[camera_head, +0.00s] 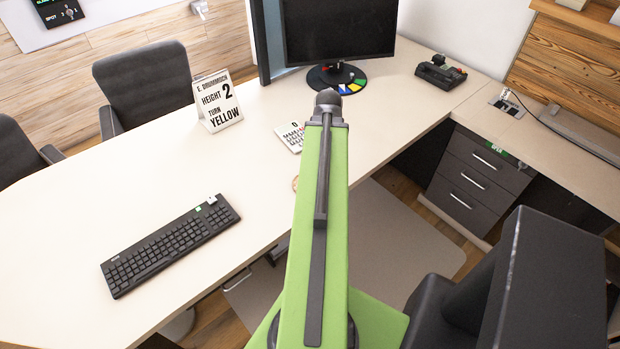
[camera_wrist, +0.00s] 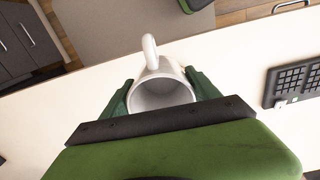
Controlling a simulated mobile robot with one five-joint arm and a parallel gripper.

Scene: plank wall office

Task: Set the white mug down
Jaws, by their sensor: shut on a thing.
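The white mug (camera_wrist: 160,92) shows in the wrist view, its open mouth facing the camera and its handle pointing toward the top of the picture. My gripper (camera_wrist: 160,95) is shut on the mug, with one green finger on each side of it. The pale desk top (camera_wrist: 245,60) lies behind the mug; I cannot tell whether the mug touches it. In the head view my green arm reaches over the desk (camera_head: 110,215), and the mug and gripper are hidden there.
A black keyboard (camera_head: 172,243) lies at the desk's left front. A sign (camera_head: 217,101), a calculator (camera_head: 291,136) and a monitor (camera_head: 338,30) stand farther back. Drawers (camera_head: 474,173) stand under the right desk. Clear desk lies around the keyboard.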

